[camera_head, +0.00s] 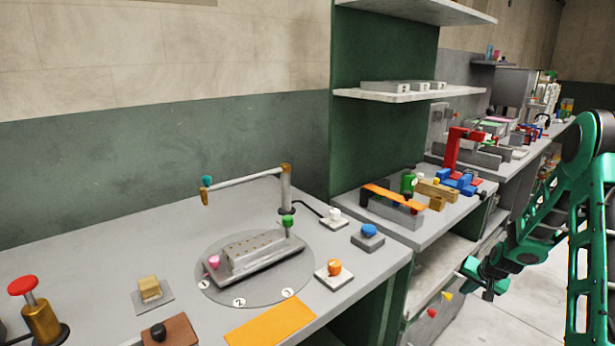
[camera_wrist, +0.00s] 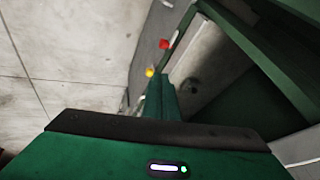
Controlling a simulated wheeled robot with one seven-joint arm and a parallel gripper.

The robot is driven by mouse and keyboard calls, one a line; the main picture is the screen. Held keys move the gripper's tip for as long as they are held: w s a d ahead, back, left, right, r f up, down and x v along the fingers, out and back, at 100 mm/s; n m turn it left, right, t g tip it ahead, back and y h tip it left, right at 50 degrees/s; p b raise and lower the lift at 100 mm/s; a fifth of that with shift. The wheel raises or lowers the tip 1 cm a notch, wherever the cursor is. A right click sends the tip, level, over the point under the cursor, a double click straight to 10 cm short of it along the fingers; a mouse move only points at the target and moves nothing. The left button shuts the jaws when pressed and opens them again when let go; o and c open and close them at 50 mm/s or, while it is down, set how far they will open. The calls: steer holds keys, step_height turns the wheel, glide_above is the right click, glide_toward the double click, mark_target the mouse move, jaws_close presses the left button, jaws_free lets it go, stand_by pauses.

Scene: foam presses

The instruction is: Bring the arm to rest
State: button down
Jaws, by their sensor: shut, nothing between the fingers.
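My green and black arm comes in at the right of the head view and bends down to the left. My gripper (camera_head: 468,268) is at its lower end, small in the picture, in front of the grey benches' open side and apart from the bench tops. In the wrist view my gripper's green fingers (camera_wrist: 161,92) lie together, with nothing seen between them. The gripper is shut and empty.
A near bench (camera_head: 120,245) holds a round plate (camera_head: 215,293) with a grey press block (camera_head: 252,258). A second bench (camera_head: 455,212) carries coloured blocks. Small yellow (camera_head: 447,296) and red (camera_head: 432,313) things show near the gripper. Floor (camera_head: 530,290) is clear below the arm.

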steer(key=s+a+r+n+g+h, duration=0.1)
steer(key=s+a+r+g, duration=0.1)
steer(key=s+r, duration=0.75)
steer(key=s+a+r+g, duration=0.2)
steer(key=s+r, duration=0.7)
steer(key=s, duration=0.2)
steer(key=s+a+r, duration=0.2)
steer(key=s+a, duration=0.1)
steer(key=s, duration=0.5)
steer(key=s+a+r+g+y, duration=0.1)
steer(key=s+a+r, duration=0.1)
steer(key=s, duration=0.6)
steer(key=s+a+r+g, duration=0.1)
steer(key=s+a+r, duration=0.1)
steer(key=s, duration=0.6)
steer(key=shift+a+r+y, duration=0.3)
steer(key=shift+a+r, duration=0.1)
steer(key=shift+a, duration=0.45)
steer(key=shift+w+f, duration=0.25)
steer(key=shift+w, duration=0.4)
